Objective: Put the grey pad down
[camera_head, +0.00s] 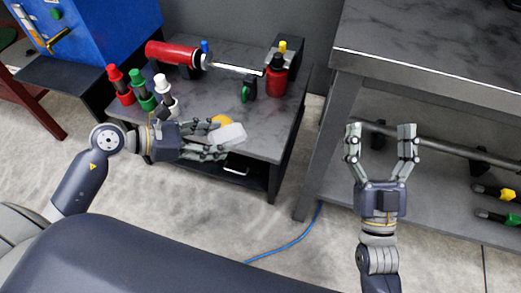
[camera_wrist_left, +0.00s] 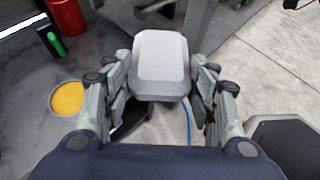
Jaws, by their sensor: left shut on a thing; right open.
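The grey pad (camera_head: 229,136) is a light grey block with rounded corners. My left gripper (camera_head: 215,143) is shut on it near the front edge of the low dark table. In the left wrist view the pad (camera_wrist_left: 161,64) sits between the two fingers of my left gripper (camera_wrist_left: 160,92). I cannot tell whether the pad touches the table. My right gripper (camera_head: 381,140) is open and empty in front of the taller bench's lower shelf.
The low dark table (camera_head: 224,90) holds red, green and white bottles (camera_head: 140,90), a red cylinder (camera_head: 172,54) and a red container (camera_head: 276,80). A yellow round thing (camera_wrist_left: 67,98) lies beside the pad. The taller bench (camera_head: 430,60) stands right. A blue cable (camera_head: 290,240) crosses the floor.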

